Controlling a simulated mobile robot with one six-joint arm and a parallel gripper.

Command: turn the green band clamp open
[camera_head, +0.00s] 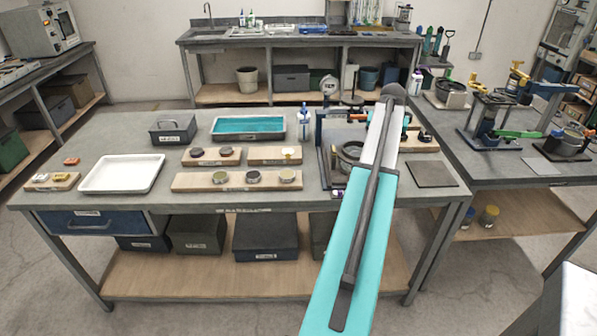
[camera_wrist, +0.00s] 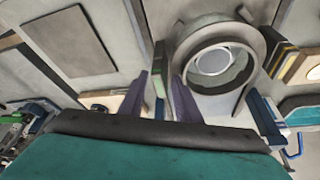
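In the wrist view, my gripper (camera_wrist: 160,74) shows two purple fingers standing apart. A narrow green bar (camera_wrist: 158,85) with a brown strip beside it lies between them in the picture; it looks like the handle of the green band clamp. I cannot tell whether the fingers touch it. A grey round fitting with a pale centre (camera_wrist: 212,62) sits just right of the bar. In the head view the same fitting (camera_head: 347,158) stands in a dark frame on the middle bench, partly covered by my arm. My gripper is hidden there behind the arm.
A dark square mat (camera_head: 432,173) lies right of the fixture. A white tray (camera_head: 122,173), a blue tray (camera_head: 248,127) and wooden boards with round lids (camera_head: 237,179) lie to the left. The right bench holds another fixture with a green handle (camera_head: 517,134).

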